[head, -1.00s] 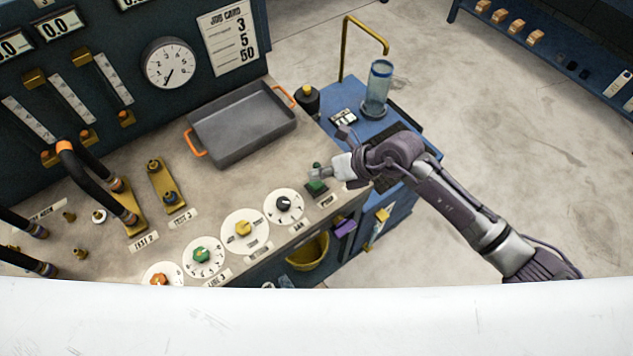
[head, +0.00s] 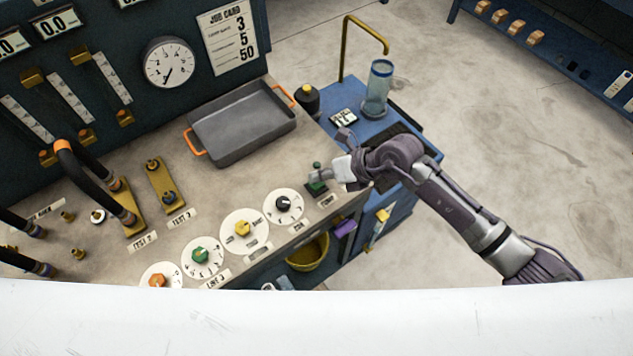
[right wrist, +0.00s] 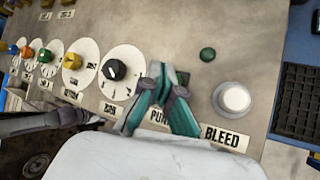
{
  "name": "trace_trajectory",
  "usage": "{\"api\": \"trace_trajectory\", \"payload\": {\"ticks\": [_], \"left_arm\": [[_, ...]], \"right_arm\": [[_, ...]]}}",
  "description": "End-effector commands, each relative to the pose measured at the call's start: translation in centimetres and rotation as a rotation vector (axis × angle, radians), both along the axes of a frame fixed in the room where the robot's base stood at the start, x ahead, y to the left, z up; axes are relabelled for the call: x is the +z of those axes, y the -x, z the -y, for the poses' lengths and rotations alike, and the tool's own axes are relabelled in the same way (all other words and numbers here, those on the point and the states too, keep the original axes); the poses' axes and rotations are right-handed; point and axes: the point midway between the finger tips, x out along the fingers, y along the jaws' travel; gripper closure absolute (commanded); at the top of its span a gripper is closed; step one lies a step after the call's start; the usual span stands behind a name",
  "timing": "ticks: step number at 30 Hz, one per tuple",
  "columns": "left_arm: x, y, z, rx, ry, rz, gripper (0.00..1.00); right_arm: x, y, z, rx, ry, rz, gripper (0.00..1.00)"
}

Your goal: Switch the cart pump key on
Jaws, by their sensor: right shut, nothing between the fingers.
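The PUMP label (head: 328,200) is on the front right of the beige bench top, and it also shows in the right wrist view (right wrist: 159,117), partly covered. My right gripper (head: 316,181) is low over the panel just behind this label. In the right wrist view its teal fingers (right wrist: 160,72) are shut with nothing held. The pump key is mostly hidden by the fingers; a dark piece (right wrist: 183,78) beside them may be part of it. I cannot tell its setting or whether the fingers touch it. My left gripper is not in view.
A black knob (right wrist: 114,70) on a white dial stands left of the fingers. A white BLEED button (right wrist: 234,98) and a green round piece (right wrist: 207,54) are to the right. A grey tray (head: 243,122) sits behind; a blue cart top (head: 362,130) is beyond.

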Motion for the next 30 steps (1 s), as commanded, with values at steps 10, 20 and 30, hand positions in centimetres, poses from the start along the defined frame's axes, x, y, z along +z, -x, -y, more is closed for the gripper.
{"api": "trace_trajectory", "payload": {"ticks": [10,20,30], "left_arm": [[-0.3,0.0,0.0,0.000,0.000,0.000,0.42],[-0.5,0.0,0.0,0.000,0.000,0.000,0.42],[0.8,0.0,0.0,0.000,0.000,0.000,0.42]], "right_arm": [[-0.5,0.0,0.0,0.000,0.000,0.000,1.00],[-0.8,0.0,0.0,0.000,0.000,0.000,1.00],[0.6,0.0,0.0,0.001,0.001,-0.001,1.00]]}}
